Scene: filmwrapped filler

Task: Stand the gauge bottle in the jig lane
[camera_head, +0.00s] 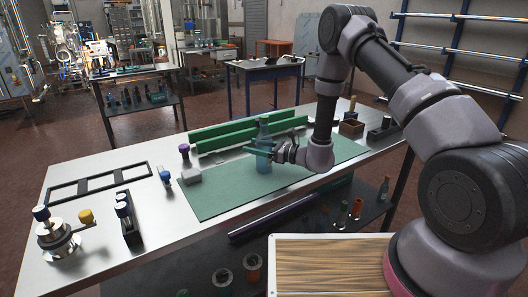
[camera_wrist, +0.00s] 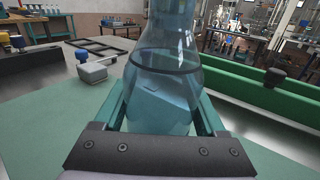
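The gauge bottle (camera_head: 264,157) is a clear blue, narrow-necked bottle, upright over the green mat (camera_head: 215,197). In the wrist view the bottle (camera_wrist: 165,75) fills the space between the teal fingers of my gripper (camera_wrist: 165,112). The fingers lie along both its sides and appear shut on it. In the head view my gripper (camera_head: 262,151) reaches it from the right at mid-height. Whether its base touches the mat is unclear. Behind it, two long green rails (camera_head: 222,143) run side by side with a narrow lane between them; the rail (camera_wrist: 250,92) also shows in the wrist view.
A black frame (camera_head: 98,183), a metal fixture (camera_head: 52,235) and a dark rack (camera_head: 130,225) occupy the table's left. A brown box (camera_head: 351,128) stands at the right. The mat's left part is bare.

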